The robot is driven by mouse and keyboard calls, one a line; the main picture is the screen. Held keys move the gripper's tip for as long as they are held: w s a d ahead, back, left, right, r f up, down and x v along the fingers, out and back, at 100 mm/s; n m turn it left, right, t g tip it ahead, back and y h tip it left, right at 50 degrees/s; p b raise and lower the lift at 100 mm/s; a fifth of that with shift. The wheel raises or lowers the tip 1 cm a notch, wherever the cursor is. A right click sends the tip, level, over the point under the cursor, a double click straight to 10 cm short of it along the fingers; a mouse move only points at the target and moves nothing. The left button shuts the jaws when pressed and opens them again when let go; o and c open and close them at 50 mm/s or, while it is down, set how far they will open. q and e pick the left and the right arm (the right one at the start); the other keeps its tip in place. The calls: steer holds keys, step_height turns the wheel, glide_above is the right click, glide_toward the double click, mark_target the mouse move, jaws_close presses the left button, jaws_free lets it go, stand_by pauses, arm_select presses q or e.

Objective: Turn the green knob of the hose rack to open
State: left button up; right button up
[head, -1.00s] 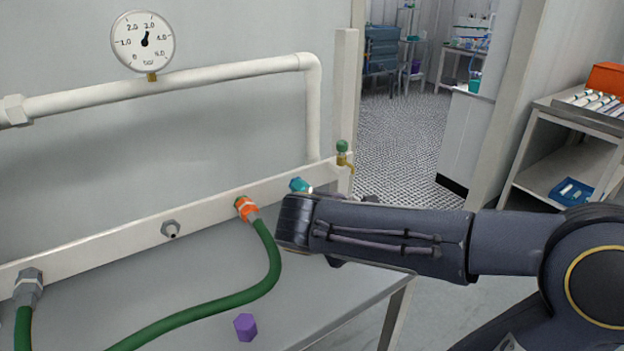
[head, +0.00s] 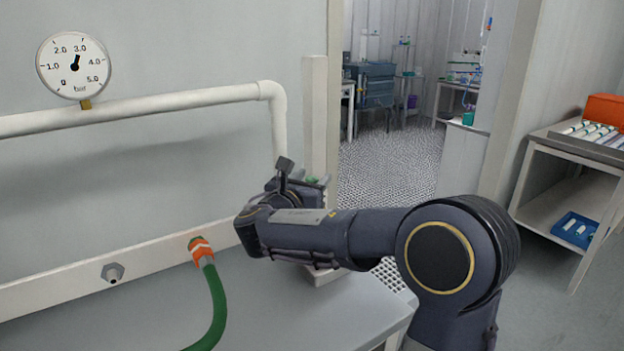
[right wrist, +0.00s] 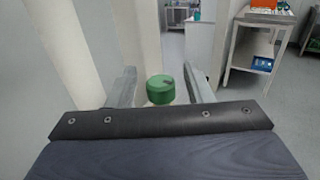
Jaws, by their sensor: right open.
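The green knob (right wrist: 160,89) of the hose rack shows in the right wrist view, between the two open fingers of my right gripper (right wrist: 160,86). I cannot tell whether a finger touches it. In the head view my right gripper (head: 290,172) is at the right end of the white rack rail (head: 60,290), and my arm hides most of the valve there; only a bit of green (head: 312,180) shows. My left gripper is not in view.
A green hose (head: 217,305) with an orange coupling (head: 201,250) hangs from the rail, beside a bare metal nozzle (head: 113,272). A pressure gauge (head: 74,66) sits on the white pipe (head: 180,105). A white post (head: 314,115) stands close behind the gripper. A shelf cart (head: 570,190) stands at right.

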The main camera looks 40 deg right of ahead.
steer(key=shift+w+d, duration=0.1)
steer(key=shift+d, duration=0.15)
steer(key=shift+c, duration=0.4)
steer(key=c, duration=0.9)
